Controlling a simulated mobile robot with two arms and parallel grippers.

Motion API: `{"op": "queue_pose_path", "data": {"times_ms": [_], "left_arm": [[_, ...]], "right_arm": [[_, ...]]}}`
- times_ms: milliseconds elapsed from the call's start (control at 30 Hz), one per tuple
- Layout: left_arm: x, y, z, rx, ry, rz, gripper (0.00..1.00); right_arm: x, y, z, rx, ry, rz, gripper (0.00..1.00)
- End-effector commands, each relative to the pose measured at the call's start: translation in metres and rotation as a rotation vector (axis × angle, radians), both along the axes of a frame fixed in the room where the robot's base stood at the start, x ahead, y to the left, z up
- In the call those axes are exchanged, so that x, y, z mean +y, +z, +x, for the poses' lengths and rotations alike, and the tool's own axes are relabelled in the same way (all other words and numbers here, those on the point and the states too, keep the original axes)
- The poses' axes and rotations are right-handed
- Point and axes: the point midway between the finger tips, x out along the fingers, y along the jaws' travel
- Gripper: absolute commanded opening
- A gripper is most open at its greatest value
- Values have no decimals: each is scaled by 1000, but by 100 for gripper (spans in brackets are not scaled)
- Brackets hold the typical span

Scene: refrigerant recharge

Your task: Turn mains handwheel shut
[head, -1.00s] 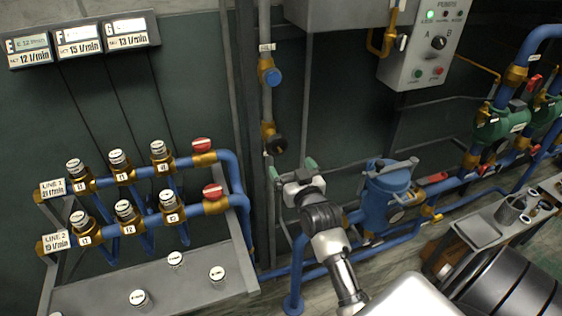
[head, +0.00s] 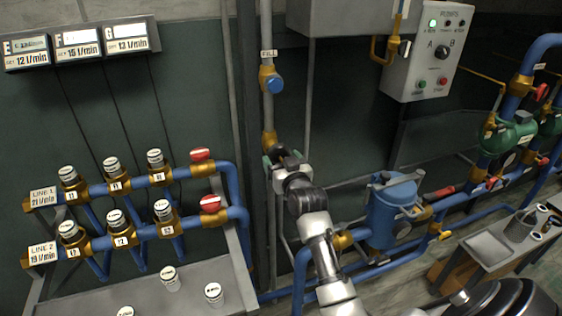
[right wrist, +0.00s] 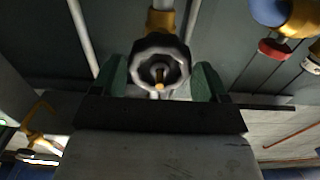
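The mains handwheel (right wrist: 160,65) is a dark, lobed wheel on a brass valve, seen nearly face-on in the right wrist view. In the head view it is mostly hidden behind my right gripper, at the lower brass fitting of the vertical grey pipe. My right gripper (head: 283,156) is up at that valve. Its green fingers (right wrist: 160,80) stand apart on either side of the wheel, close to its rim. I cannot tell whether they touch it. My left gripper is not in view.
A blue valve wheel (head: 275,85) under a FILL label sits above on the same pipe. Red-handled valves (head: 210,203) end the two blue lines at left. A blue canister (head: 393,205) stands right of my arm. A control box (head: 430,55) hangs at upper right.

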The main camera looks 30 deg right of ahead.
Motion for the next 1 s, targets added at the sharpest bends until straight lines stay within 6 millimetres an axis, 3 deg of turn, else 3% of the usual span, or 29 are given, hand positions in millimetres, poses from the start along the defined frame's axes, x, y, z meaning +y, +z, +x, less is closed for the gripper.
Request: {"op": "queue_pose_path", "data": {"times_ms": [167,533,1000], "left_arm": [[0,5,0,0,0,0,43],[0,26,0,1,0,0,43],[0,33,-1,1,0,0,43]], "right_arm": [[0,3,0,-12,0,36,46],[1,4,0,-95,-1,380,46],[1,5,0,-121,-2,483,46]]}}
